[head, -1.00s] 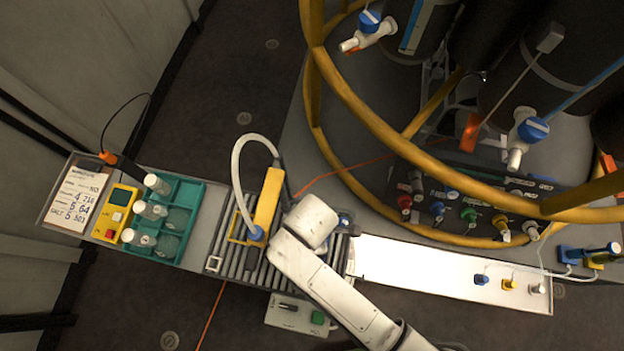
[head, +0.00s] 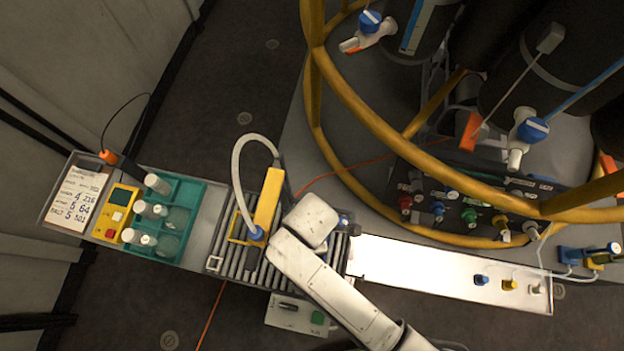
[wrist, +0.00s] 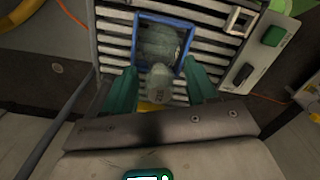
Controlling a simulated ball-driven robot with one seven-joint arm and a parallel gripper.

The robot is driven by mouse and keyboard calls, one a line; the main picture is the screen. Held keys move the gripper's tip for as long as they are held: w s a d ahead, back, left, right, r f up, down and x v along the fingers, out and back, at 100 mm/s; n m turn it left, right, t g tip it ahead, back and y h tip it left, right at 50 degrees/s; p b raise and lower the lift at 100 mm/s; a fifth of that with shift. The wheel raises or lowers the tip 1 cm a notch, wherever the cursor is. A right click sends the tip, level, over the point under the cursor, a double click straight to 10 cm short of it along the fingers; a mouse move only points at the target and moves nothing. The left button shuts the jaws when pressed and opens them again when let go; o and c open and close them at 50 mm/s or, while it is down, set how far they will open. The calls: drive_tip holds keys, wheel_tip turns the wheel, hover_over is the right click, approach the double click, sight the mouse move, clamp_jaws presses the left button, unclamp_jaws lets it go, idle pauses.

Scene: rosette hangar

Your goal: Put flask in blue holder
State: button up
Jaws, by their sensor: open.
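The flask (wrist: 160,43), clear with a pale cap (wrist: 159,82), shows in the wrist view inside the outline of the blue holder (wrist: 142,22), a square frame on a slatted rack. The cap points toward my wrist; how deep the flask sits cannot be told. My gripper (wrist: 161,75) is open, with one green finger on each side of the flask's cap end and visible space between. In the head view my arm hides the flask and most of the blue holder; a bit of blue (head: 344,220) shows beside my wrist.
The slatted rack (head: 222,262) also carries a yellow holder (head: 236,229) and a yellow block with a pale hose. Left of it stand a teal tray (head: 192,228) with several bottles and a yellow meter (head: 115,213). A yellow rail cage (head: 350,88) rises behind. A white strip (head: 420,268) lies right.

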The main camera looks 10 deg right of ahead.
wheel_tip(320, 180, up, 11)
drive_tip(key=shift+r, duration=0.2)
drive_tip(key=s+d+m, duration=0.3)
drive_tip(key=d+m, duration=0.6)
drive_tip(key=d, duration=0.3)
drive_tip(key=s+d+m+t, duration=0.1)
drive_tip(key=s+d+m, duration=0.3)
drive_tip(key=d+m, duration=0.6)
drive_tip(key=d, duration=0.3)
drive_tip(key=shift+s+d, duration=0.15)
drive_tip(key=shift+s, duration=0.1)
